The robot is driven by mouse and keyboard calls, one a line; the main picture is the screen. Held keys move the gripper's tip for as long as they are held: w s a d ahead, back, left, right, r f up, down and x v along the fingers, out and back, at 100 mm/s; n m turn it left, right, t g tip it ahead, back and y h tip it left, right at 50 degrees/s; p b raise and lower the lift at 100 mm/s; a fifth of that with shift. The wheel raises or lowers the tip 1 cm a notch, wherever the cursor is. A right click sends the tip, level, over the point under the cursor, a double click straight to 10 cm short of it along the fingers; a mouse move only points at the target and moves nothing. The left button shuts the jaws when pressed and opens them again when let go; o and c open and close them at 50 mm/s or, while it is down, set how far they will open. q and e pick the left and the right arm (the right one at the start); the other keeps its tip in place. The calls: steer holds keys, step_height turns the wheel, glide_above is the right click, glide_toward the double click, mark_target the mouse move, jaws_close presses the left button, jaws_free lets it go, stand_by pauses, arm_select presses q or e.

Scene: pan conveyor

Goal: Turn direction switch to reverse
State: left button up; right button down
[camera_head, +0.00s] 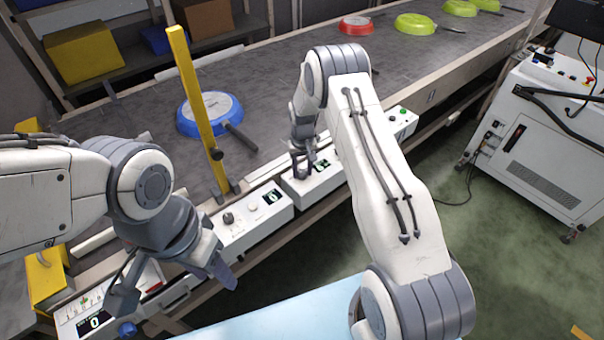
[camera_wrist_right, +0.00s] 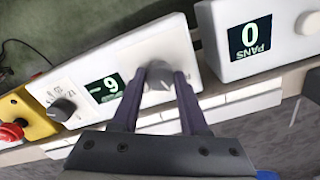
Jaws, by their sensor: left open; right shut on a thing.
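My right gripper (camera_head: 301,172) is at a white control box (camera_head: 318,184) on the conveyor's near side. In the right wrist view, its two dark fingers (camera_wrist_right: 157,95) are shut on a grey knob (camera_wrist_right: 158,76), one on each side. A lit display (camera_wrist_right: 104,90) is beside this knob. A second dark knob (camera_wrist_right: 62,110), with printed marks around it, is on the same panel and untouched. The labels are too small to tell which knob is the direction switch. My left gripper (camera_head: 176,287) is open and empty at the lower left, above the near panels.
Another white box (camera_head: 240,228) with knobs and a display stands left of the held one. A yellow post (camera_head: 190,95) rises nearby. A blue pan (camera_head: 185,127) lies on the conveyor (camera_head: 290,85). A red button (camera_wrist_right: 12,131) sits on a yellow box in the right wrist view.

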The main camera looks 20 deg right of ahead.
mark_target(302, 173)
steer(key=n+b, duration=0.1)
steer(key=n, duration=0.4)
steer(key=shift+b, duration=0.3)
stand_by(0.4)
steer(key=shift+c, duration=2.1)
jaws_free()
step_height(302, 173, up, 11)
steer(key=b, duration=0.1)
steer(key=shift+f+b, duration=0.2)
steer(key=shift+b, duration=0.2)
